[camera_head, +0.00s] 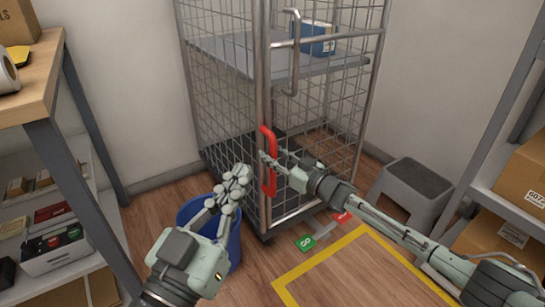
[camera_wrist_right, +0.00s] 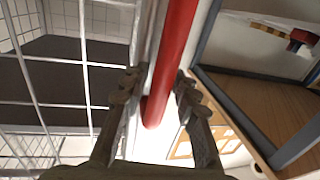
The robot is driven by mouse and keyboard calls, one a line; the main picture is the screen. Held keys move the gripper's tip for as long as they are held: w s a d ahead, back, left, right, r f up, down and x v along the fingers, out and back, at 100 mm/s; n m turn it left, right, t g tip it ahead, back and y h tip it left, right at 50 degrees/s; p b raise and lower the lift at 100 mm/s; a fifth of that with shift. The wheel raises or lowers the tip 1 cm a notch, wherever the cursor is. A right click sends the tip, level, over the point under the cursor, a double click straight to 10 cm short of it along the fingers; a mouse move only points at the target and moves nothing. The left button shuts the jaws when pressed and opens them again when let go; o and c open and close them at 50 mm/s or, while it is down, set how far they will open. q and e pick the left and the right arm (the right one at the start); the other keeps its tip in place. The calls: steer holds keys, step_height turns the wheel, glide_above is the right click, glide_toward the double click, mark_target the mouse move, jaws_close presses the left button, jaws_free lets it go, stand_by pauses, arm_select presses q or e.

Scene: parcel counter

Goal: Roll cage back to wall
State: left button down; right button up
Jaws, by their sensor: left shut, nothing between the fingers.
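The wire roll cage (camera_head: 228,110) stands upright in the corner, close to the back wall. A red upright handle (camera_head: 268,145) is on its near corner post. My right gripper (camera_head: 272,158) is at this handle. In the right wrist view the fingers lie on both sides of the red handle (camera_wrist_right: 170,60), close against it, and look shut on it. My left gripper (camera_head: 238,177) is shut and empty, left of the cage's near corner and above a blue bin. The cage's lower near part is partly hidden by my right gripper.
The blue bin (camera_head: 235,240) stands beside the cage's near corner. A grey stool (camera_head: 418,177) is to its right. Green (camera_head: 306,242) and red floor markers lie at its foot. A yellow-outlined floor area (camera_head: 345,280) is in front. Shelving (camera_head: 52,130) flanks the left; boxes (camera_head: 522,170) fill the right shelf.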

steer(key=shift+o, duration=0.4)
steer(key=shift+s+d+f, duration=0.1)
steer(key=shift+d+f, duration=0.05)
steer(key=v, duration=1.2)
